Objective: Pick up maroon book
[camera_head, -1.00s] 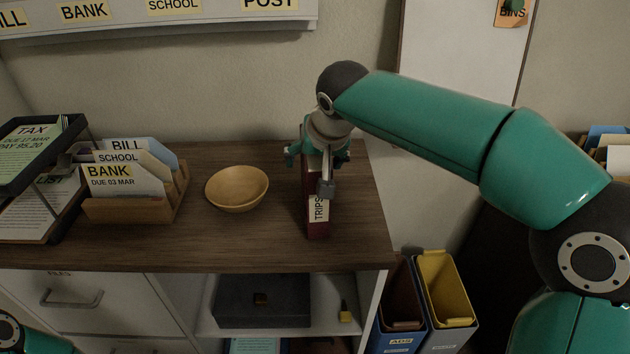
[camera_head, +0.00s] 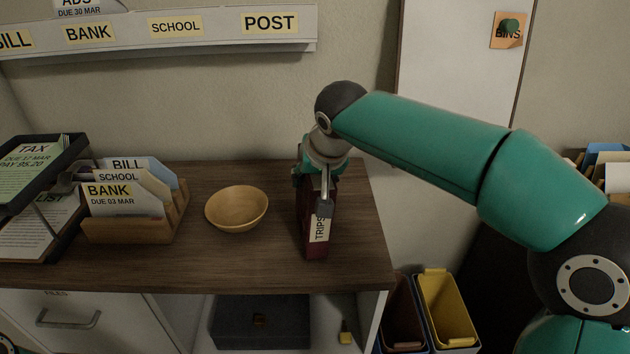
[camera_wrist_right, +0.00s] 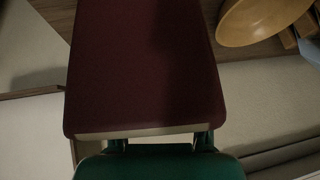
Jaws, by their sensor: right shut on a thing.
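The maroon book (camera_head: 316,252) stands upright near the right end of the dark wooden cabinet top, with a pale "TRIPS" label on its spine. My right gripper (camera_head: 312,195) reaches down from above and is shut on the book, with a finger on its near side. In the right wrist view the book's maroon cover (camera_wrist_right: 145,70) fills the middle, with a pale page edge beside the gripper (camera_wrist_right: 160,141). The book's lower edge appears to be on the cabinet top. My left gripper is not in view.
A wooden bowl (camera_head: 237,209) sits left of the book. A letter sorter (camera_head: 130,228) and a dark tray stack (camera_head: 62,250) stand further left. A labelled wall shelf (camera_head: 200,44) hangs behind. Bins (camera_head: 446,305) stand right of the cabinet, below its top.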

